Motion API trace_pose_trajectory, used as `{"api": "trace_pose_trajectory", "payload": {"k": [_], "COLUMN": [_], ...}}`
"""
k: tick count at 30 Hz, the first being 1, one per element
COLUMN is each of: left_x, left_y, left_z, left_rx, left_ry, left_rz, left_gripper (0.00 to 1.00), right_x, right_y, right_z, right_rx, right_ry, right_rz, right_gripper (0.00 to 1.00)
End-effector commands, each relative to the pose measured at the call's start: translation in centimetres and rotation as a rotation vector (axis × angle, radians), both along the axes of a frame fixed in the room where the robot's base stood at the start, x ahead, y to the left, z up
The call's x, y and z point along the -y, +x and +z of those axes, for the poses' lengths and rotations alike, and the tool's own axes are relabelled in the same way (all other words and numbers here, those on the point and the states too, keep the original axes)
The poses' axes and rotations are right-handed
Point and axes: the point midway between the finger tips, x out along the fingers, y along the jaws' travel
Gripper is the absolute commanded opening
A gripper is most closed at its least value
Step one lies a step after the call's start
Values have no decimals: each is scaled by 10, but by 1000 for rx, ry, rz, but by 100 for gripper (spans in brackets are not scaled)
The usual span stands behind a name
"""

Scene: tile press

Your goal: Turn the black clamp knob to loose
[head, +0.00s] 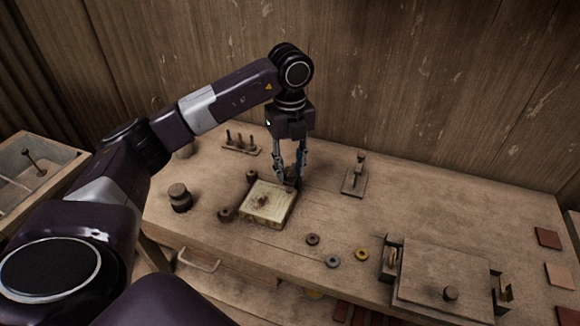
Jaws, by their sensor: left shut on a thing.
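My left gripper (288,174) points straight down at the back right corner of a pale square block (280,210) on the bench. It is shut on a small dark thing at that corner, which looks like the black clamp knob (292,183). The fingers cover much of the knob, so its turn angle cannot be read. The block has a reddish-brown mark on top. Dark round knobs stand at its back left (252,176) and front left (226,214). My right gripper is not in view.
A dark lidded jar (180,198) stands left of the block. A rack of small tools (240,143) and an upright fitting on a plate (355,180) stand behind. Loose rings (333,261) lie in front. A wooden press (440,278) fills the front right. The back right is clear.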

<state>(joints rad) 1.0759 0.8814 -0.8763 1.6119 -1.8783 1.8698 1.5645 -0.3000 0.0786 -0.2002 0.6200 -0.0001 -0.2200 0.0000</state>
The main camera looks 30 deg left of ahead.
Motion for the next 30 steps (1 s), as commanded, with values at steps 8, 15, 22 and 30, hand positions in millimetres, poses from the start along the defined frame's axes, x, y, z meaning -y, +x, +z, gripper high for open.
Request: {"api": "trace_pose_trajectory", "payload": {"k": [8,15,22,30], "left_x": [-1,-1,-1,-1], "left_y": [2,2,2,1], "left_z": [2,3,2,1], "left_rx": [8,8,7,3], "left_ry": [2,2,2,1], "left_rz": [50,53,51,49], "left_gripper": [4,4,39,46], "right_x": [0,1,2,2], "right_y": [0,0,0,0], "right_z": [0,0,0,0], "right_rx": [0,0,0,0], "right_ry": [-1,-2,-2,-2], "right_rz": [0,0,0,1], "right_gripper": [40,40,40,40]}}
